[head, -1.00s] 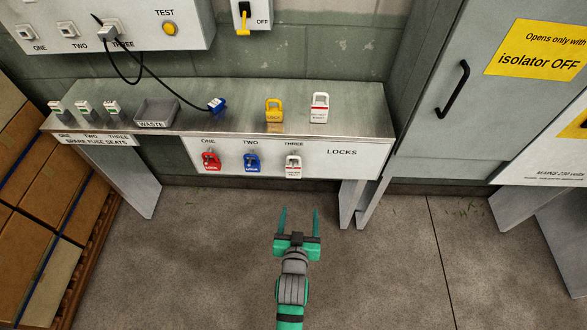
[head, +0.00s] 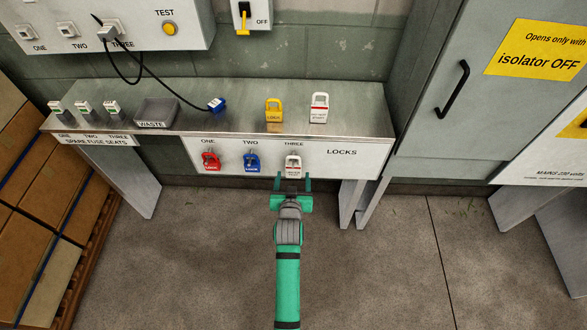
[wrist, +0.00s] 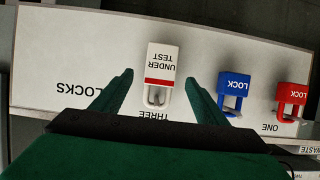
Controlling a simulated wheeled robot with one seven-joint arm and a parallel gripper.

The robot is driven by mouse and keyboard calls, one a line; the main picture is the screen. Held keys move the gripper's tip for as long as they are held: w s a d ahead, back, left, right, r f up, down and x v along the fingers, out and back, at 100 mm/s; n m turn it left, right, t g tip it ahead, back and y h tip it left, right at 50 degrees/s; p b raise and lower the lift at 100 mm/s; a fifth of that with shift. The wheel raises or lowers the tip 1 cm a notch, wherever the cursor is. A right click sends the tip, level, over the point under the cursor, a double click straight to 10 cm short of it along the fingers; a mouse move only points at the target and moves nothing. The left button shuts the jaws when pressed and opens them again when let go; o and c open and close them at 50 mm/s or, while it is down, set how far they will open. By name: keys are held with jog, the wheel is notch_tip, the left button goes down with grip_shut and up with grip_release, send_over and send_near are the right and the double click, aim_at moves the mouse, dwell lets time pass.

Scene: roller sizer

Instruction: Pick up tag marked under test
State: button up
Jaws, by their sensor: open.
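The under-test tag is white with a red stripe and hangs under the label THREE on the locks panel (head: 352,165). The tag (head: 293,166) also shows in the wrist view (wrist: 161,65), where its words UNDER TEST read upside down. My gripper (head: 293,180) is open and empty, just below the tag in the head view. In the wrist view its two green fingers stand apart on either side of the tag, with gaps to both. A blue lock (wrist: 234,92) hangs close beside it, under TWO.
A red lock (head: 211,161) hangs under ONE. On the metal bench (head: 240,115) above stand a yellow lock (head: 273,113), a similar white tag (head: 319,107) with unreadable small print, a blue plug (head: 216,104) and a waste tray (head: 157,112). Bench legs stand right.

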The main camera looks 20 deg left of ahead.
aim_at(293, 170)
jog(key=x, duration=0.5)
jog(key=shift+r, duration=0.3)
jog(key=shift+s, duration=0.1)
jog(key=shift+c, duration=0.9)
jog(key=c, duration=1)
jog(key=shift+r, duration=0.1)
